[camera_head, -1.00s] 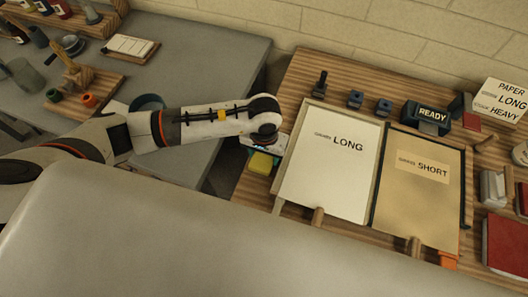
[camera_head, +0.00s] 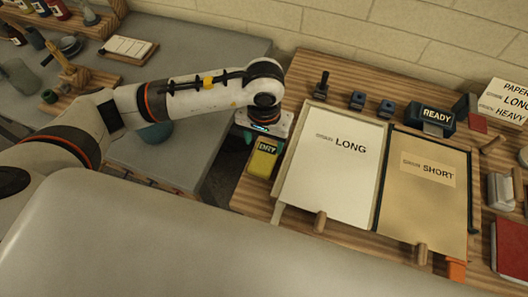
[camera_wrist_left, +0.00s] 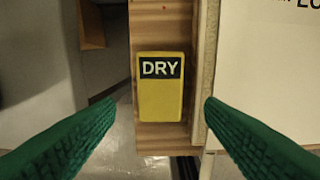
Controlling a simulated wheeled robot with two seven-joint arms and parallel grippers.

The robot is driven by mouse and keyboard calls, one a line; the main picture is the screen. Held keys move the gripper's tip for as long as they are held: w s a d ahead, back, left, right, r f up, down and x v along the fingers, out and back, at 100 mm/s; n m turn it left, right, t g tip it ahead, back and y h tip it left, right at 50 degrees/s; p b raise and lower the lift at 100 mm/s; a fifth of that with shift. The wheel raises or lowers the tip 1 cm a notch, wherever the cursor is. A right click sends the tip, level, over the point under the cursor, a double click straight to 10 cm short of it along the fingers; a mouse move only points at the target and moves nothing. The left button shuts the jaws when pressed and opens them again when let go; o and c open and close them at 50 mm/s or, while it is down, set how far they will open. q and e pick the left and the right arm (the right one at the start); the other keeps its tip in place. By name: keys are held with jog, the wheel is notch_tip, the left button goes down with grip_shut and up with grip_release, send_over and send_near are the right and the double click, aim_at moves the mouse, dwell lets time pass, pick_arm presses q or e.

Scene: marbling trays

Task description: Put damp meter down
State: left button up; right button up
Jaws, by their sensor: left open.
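The damp meter (camera_head: 263,159) is a yellow block with a dark display reading DRY. It lies on the left edge of the wooden table, left of the tray marked LONG (camera_head: 330,165). In the left wrist view the damp meter (camera_wrist_left: 160,102) lies flat on a wood strip, centred beyond my fingers. My left gripper (camera_wrist_left: 158,125) is open, with its green fingers apart on either side and not touching the meter. In the head view the wrist hides most of the left gripper. My right gripper is not in view.
A tray marked SHORT (camera_head: 425,190) stands beside the LONG tray. A grey table (camera_head: 200,60) with bottles and a bowl (camera_head: 156,134) is at left, with a gap between the tables.

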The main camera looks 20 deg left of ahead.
pick_arm(q)
notch_tip(320, 180, up, 4)
jog(key=shift+f+b, duration=0.15)
jog(key=shift+b, duration=0.15)
dwell(0.3)
